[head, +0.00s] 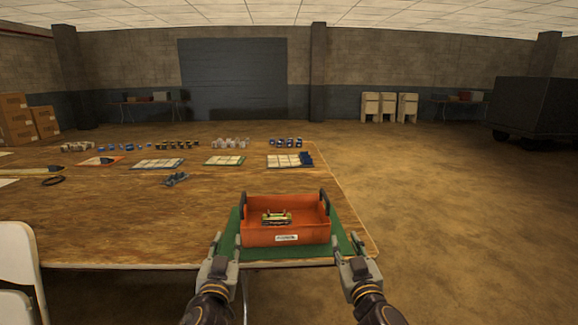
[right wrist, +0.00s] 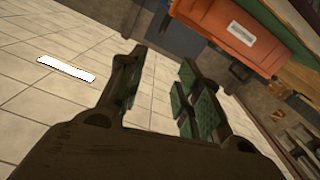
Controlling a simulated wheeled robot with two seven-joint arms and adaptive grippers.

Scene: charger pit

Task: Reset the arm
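My left gripper (head: 225,245) is at the lower middle of the head view, in front of the left front corner of an orange tote (head: 262,237). Its fingers are apart with nothing between them. My right gripper (head: 347,247) is in front of the tote's right side, fingers also apart. The right wrist view shows its green-padded fingers open and empty (right wrist: 163,68), with the orange tote (right wrist: 238,32) beyond them. The tote has dark end handles and a white label. Neither gripper touches the tote.
The tote sits on a green mat (head: 345,243) at the right end of a wooden table (head: 120,225). Trays, cards and small parts stand in rows farther back, with a grey part (head: 175,179) nearer. White chairs (head: 20,268) are at left.

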